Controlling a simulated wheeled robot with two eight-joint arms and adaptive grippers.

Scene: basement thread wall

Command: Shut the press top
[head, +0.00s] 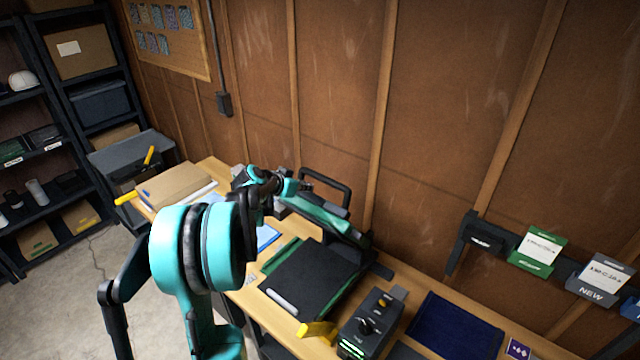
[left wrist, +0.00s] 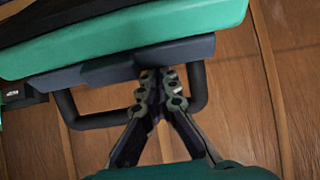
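The press (head: 312,275) stands on the wooden bench with a dark flat bed. Its green and dark top (head: 318,215) is raised and tilted, with a black loop handle (head: 325,180) at its upper edge. My left gripper (head: 296,187) is at the raised top, close to the handle. In the left wrist view the top (left wrist: 120,45) fills the upper left and the handle (left wrist: 97,121) passes behind my left gripper's fingers (left wrist: 158,84). The fingertips are together near the top's dark edge. I see no part of the handle clearly between them. My right gripper is not in view.
A control box (head: 370,325) with a yellow knob and a dark blue cloth (head: 455,325) lie right of the press. A cardboard box (head: 175,185) sits at the bench's far left. The wooden wall (head: 440,120) stands close behind. A small pale bar (head: 282,301) lies at the bed's front edge.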

